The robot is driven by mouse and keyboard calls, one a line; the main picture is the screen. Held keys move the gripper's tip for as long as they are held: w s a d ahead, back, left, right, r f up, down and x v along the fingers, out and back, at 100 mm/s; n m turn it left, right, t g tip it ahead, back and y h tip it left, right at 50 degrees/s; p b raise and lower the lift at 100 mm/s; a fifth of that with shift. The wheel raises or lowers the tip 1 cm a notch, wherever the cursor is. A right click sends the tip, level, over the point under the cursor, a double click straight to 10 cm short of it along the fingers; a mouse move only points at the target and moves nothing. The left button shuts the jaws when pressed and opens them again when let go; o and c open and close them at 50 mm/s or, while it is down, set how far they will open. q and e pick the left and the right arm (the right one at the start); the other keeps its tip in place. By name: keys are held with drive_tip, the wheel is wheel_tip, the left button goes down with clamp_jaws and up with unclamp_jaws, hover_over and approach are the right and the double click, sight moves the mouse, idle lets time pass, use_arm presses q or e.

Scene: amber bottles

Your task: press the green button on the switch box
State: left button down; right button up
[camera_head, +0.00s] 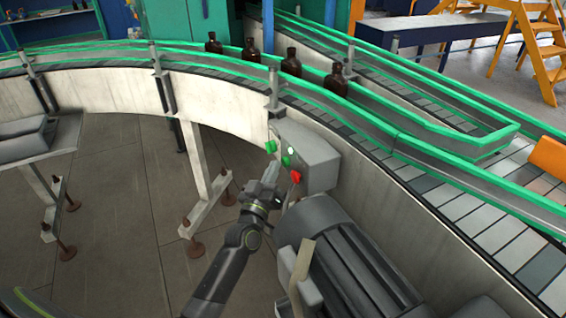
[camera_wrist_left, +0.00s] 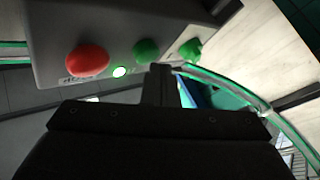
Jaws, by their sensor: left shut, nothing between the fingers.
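The grey switch box (camera_head: 312,158) is fixed to the conveyor's side. Its face carries a round green button (camera_head: 287,160), a red button (camera_head: 296,177) and a green knob (camera_head: 271,147) at the far end. My left gripper (camera_head: 271,172) is shut and empty in front of the box. Its fingertips (camera_wrist_left: 159,72) appear just below the green button; I cannot tell whether they touch it.
A large grey motor (camera_head: 350,265) stands right of my left arm, below the box. The curved conveyor (camera_head: 215,95) with green rails runs behind, carrying several amber bottles (camera_head: 291,63). Open floor (camera_head: 120,220) lies to the left, with conveyor legs (camera_head: 200,175) on it.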

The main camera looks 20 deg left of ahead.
use_arm(q)
drive_tip(key=shift+s+a, duration=0.25)
drive_tip(key=shift+s, duration=0.05)
drive_tip(key=shift+s+a, duration=1.7)
drive_tip(key=shift+s, duration=0.2)
